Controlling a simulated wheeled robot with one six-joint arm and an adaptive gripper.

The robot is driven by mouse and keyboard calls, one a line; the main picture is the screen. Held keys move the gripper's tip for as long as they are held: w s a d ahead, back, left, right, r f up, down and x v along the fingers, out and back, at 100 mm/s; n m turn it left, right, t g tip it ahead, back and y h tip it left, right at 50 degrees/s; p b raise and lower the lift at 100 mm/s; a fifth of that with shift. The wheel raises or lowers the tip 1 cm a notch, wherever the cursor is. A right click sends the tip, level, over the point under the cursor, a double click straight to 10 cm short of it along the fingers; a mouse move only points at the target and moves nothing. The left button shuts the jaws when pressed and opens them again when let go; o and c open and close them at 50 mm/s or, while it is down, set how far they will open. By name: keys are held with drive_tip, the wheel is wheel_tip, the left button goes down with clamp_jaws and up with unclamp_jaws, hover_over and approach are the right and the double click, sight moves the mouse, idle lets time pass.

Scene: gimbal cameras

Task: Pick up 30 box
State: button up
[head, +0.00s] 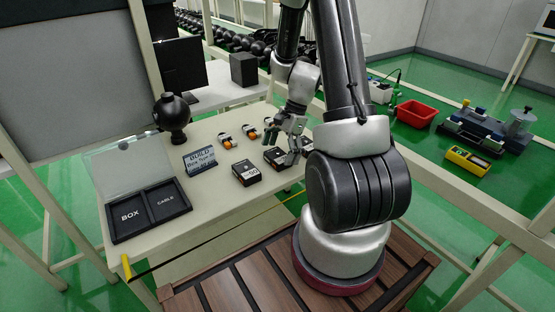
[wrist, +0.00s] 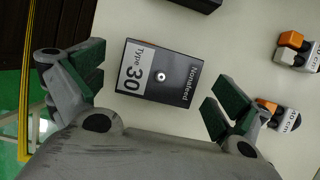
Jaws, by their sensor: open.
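Another black box (head: 246,173) lies just left on the table (head: 215,205). Orange-and-white parts (head: 225,141) lie behind. A sign (head: 200,161), a black sphere on a stand (head: 172,115) and a black tray marked BOX and CABLE (head: 148,209) are further left.

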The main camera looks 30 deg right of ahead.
drive_tip(key=shift+a+f, duration=0.1)
drive_tip(key=shift+f, duration=0.2)
drive_tip(key=c, duration=1.2)
drive_tip(key=shift+o, duration=0.2)
